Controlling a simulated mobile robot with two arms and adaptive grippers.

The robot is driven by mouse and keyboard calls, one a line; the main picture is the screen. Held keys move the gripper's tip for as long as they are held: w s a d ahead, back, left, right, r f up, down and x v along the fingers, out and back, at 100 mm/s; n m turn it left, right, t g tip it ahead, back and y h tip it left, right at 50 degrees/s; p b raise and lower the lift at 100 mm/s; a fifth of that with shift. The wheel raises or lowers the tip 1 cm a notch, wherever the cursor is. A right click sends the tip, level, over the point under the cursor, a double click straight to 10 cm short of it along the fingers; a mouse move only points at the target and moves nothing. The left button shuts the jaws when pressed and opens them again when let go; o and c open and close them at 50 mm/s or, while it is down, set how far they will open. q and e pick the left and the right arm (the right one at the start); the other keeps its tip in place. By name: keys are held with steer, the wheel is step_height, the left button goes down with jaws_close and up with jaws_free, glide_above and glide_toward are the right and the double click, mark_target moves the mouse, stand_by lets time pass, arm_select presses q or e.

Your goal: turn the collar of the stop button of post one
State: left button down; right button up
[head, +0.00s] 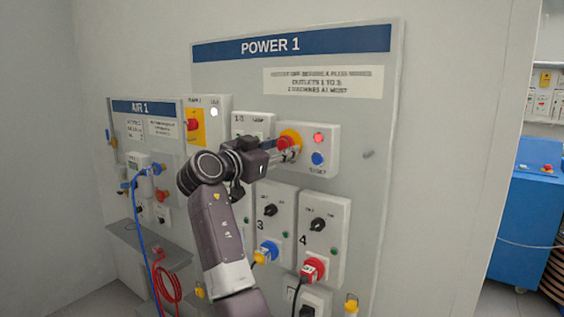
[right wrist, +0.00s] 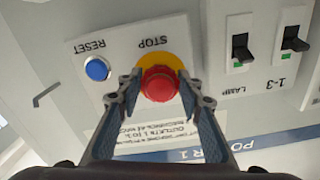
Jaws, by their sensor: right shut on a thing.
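The red stop button (right wrist: 159,84) with its yellow surround (right wrist: 172,62) sits on a white box under the POWER 1 header. In the head view the yellow surround (head: 290,136) shows behind my right gripper (head: 290,150), which reaches it from the left. In the right wrist view the fingers of my right gripper (right wrist: 159,92) stand on either side of the red button and are shut on it. The finger pads partly hide the button's sides. My left gripper is not in view.
A blue RESET button (head: 318,158) and a lit red lamp (head: 319,138) sit on the same box. Switch boxes with a blue plug (head: 268,251) and a red plug (head: 313,268) are below. The AIR 1 panel (head: 145,107) is at left.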

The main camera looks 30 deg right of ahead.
steer(key=shift+m+b, duration=0.6)
steer(key=shift+m, duration=0.1)
steer(key=o, duration=1.2)
steer(key=v, duration=1.2)
steer(key=shift+f, duration=0.15)
